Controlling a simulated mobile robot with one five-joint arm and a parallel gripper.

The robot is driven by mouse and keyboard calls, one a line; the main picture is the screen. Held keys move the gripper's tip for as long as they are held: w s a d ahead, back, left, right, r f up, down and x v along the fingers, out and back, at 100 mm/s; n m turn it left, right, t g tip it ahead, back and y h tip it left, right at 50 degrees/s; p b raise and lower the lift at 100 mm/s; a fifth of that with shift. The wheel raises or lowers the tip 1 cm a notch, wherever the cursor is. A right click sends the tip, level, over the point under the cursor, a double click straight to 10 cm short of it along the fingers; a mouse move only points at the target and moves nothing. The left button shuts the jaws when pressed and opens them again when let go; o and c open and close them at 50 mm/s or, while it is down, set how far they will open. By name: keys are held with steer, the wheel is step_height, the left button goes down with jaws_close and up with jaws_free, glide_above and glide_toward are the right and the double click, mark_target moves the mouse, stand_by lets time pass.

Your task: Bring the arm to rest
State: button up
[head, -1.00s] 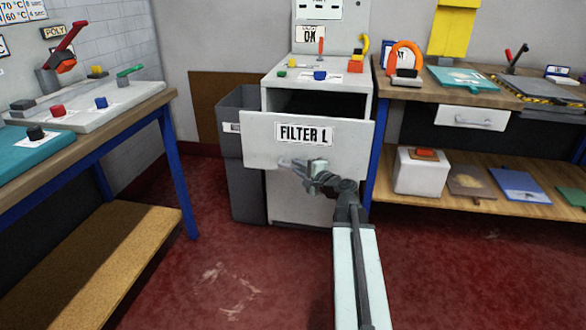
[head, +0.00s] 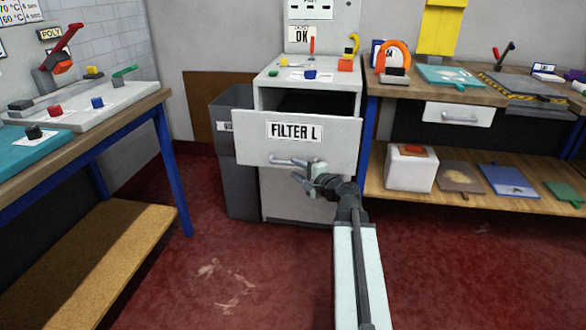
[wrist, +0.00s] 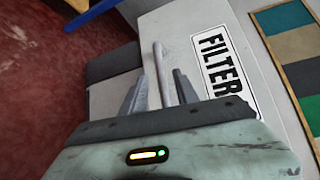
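My gripper (head: 307,176) is just in front of the drawer marked FILTER L (head: 250,140), near the right end of its grey handle (head: 287,161). The drawer stands pulled out of the pale cabinet (head: 285,195), with a dark opening above its front. In the wrist view my gripper (wrist: 158,92) has its two fingers apart and nothing held. The handle (wrist: 160,60) shows between and beyond the fingers, with the FILTER label (wrist: 226,75) to its right. Whether the fingers touch the handle cannot be told for certain.
A dark grey bin (head: 237,170) stands left of the cabinet. A workbench with blue legs (head: 170,165) is at left, and a bench (head: 465,95) with a lower shelf (head: 465,207) is at right. Red floor (head: 440,275) is clear in front.

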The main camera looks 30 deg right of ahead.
steer(key=shift+s+d+r, duration=0.1)
steer(key=shift+s+d, duration=0.15)
steer(key=shift+s, duration=0.25)
steer(key=shift+s+d, duration=0.25)
steer(key=shift+s, duration=0.2)
steer(key=shift+a, duration=0.15)
